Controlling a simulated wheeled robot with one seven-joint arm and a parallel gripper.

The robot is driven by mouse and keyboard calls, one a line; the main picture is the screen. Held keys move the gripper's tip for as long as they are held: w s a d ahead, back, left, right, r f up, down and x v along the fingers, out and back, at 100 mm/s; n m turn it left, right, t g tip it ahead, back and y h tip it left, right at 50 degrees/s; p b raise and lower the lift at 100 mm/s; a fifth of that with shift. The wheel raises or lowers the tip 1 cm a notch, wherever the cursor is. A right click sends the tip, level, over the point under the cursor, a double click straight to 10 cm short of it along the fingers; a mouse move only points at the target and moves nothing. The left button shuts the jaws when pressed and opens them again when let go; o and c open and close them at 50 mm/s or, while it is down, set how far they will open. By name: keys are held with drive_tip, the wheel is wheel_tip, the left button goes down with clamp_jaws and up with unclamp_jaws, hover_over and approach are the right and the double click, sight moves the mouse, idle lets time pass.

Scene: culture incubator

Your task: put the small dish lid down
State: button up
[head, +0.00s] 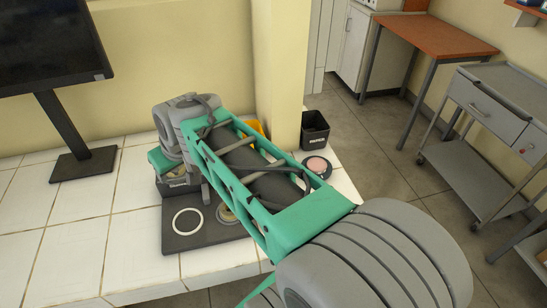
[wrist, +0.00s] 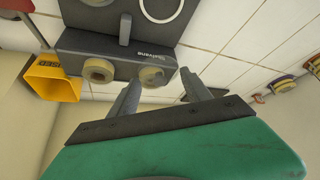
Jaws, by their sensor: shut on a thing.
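My gripper (wrist: 161,77) shows in the wrist view with its two grey fingers a little apart, shut on the small dish lid. The lid itself I cannot make out between the fingers; it is thin, clear or hidden. In the head view my arm hides most of the gripper, above the back of the tiled bench. A dark mat (head: 205,240) lies on the bench, with a white ring (head: 187,221) on it and a beige round piece (head: 228,213) partly behind my arm. The white ring also shows at the top of the wrist view (wrist: 160,19).
A dark labelled device (wrist: 122,52) with two beige round parts lies beyond the fingers. A yellow container (wrist: 50,82) is at its left. A pink-topped round dish (head: 317,165) and a black bin (head: 314,131) stand to the right. The bench's left part is clear before the monitor (head: 70,130).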

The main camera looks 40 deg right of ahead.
drive_tip(key=s+d+f+n+y+b, duration=0.1)
drive_tip(key=s+d, duration=0.6)
drive_tip(key=d, duration=0.5)
drive_tip(key=s+d+f+n+b, duration=0.1)
drive_tip(key=s+d+n, duration=0.1)
drive_tip(key=s+d, duration=0.75)
drive_tip(key=w+d+f, duration=0.3)
drive_tip(key=w+d+f+p, duration=0.1)
drive_tip(key=w+d+f, duration=0.2)
drive_tip(key=w+d, duration=0.1)
drive_tip(key=w+d+f+p, duration=0.1)
drive_tip(key=w+d+f, duration=0.3)
drive_tip(key=shift+d+f, duration=0.1)
drive_tip(key=shift+d, duration=0.15)
wheel_tip(320, 180, down, 3)
drive_tip(key=shift+r+y+p, duration=0.2)
drive_tip(key=shift+y+p, duration=0.1)
drive_tip(key=shift+p, duration=0.4)
drive_tip(key=shift+f+b, duration=0.3)
drive_tip(key=shift+f, duration=0.15)
drive_tip(key=o, duration=1.1)
drive_tip(key=shift+r, duration=0.1)
drive_tip(key=shift+c, duration=0.2)
drive_tip(key=shift+o, duration=0.5)
